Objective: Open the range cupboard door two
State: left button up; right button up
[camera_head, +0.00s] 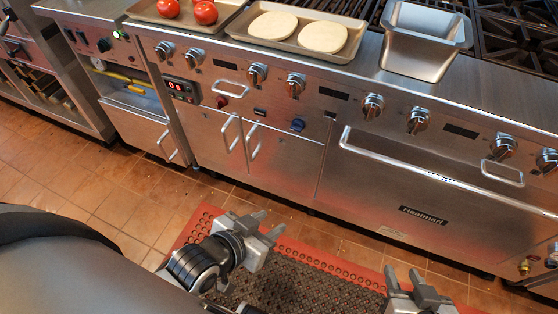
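The frame does not label which one is door two. My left gripper (267,223) is open and empty, below the doors in the picture and apart from them. My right gripper (404,277) is open and empty at the bottom, in front of the wide oven door (430,180).
A red-edged floor mat (310,258) lies on the tiles under my grippers. The oven door's long handle (400,164) sticks out at right. Knobs line the front panel. On top are a tray of flat breads (298,45), a tomato tray (215,22) and a steel pan (424,52).

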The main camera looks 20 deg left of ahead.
aim_at(292, 162)
jog(key=u, duration=0.55)
jog(key=k, duration=0.7)
jog(key=u, duration=1.05)
jog(key=i, duration=1)
jog(key=u, duration=0.05)
